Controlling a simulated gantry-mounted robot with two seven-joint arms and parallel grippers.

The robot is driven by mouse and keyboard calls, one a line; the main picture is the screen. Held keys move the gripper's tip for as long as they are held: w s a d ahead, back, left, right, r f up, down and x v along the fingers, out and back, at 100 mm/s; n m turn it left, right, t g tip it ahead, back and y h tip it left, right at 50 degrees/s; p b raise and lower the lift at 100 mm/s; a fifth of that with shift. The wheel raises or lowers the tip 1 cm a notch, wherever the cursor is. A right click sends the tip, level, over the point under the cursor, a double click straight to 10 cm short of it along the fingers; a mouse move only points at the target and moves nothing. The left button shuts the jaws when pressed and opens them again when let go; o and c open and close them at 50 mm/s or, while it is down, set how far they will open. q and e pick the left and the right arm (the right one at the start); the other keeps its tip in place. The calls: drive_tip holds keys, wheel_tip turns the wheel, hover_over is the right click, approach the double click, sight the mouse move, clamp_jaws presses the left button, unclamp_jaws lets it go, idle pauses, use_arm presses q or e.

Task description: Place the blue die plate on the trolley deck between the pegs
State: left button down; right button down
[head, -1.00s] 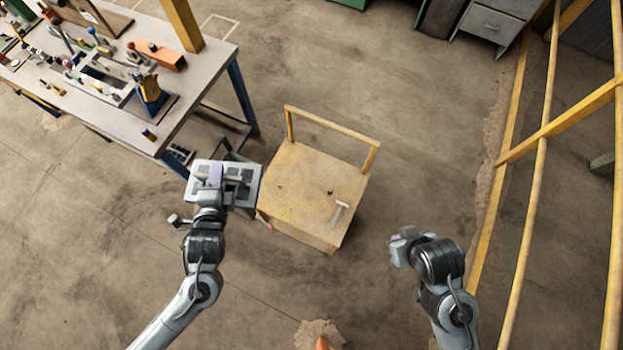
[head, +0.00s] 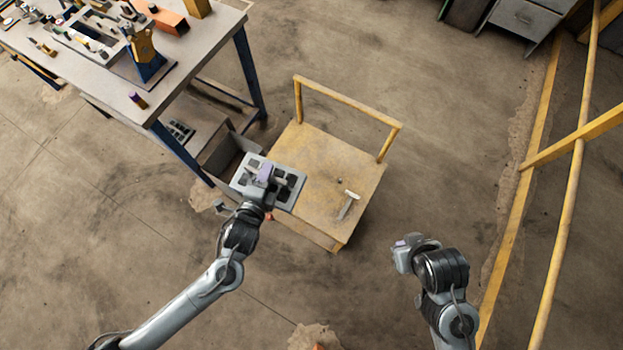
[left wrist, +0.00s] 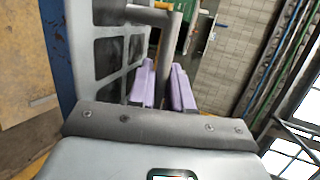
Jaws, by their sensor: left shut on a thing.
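The die plate (head: 289,179) looks grey with dark square openings in the head view. The left wrist view shows its grey face (left wrist: 85,45) and a blue strip along its left edge. My left gripper (head: 265,173), with purple fingers, is shut on the plate's grey handle. The plate overlaps the left side of the yellow trolley deck (head: 325,160) in the head view; its height above it is unclear. A small dark peg (head: 341,181) shows on the deck, and the plate may hide another. My right gripper (head: 404,250) is right of the trolley, its jaws unclear.
A grey T-shaped piece (head: 348,205) lies on the deck's right side. The trolley's yellow handle rail (head: 350,101) stands at its far side. A cluttered workbench (head: 110,75) is at the left, with an open bin (head: 220,155) below. Yellow railing (head: 560,190) runs along the right.

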use_arm(q)
drive_tip(key=w+d+f+m+h+b, duration=0.15)
drive_tip(key=d+f+b, duration=0.25)
drive_tip(key=f+b, duration=0.95)
drive_tip(key=b, duration=1.9)
hover_over(312, 177)
wheel_tip(312, 177, down, 17)
drive_tip(key=shift+f+b, duration=0.8)
drive_tip(key=shift+f, duration=1.25)
drive_tip(key=shift+f, duration=0.1)
drive_tip(key=c, duration=1.4)
unclamp_jaws()
drive_tip(key=shift+f, duration=0.3)
drive_tip(key=o, duration=0.4)
drive_tip(key=shift+c, duration=0.2)
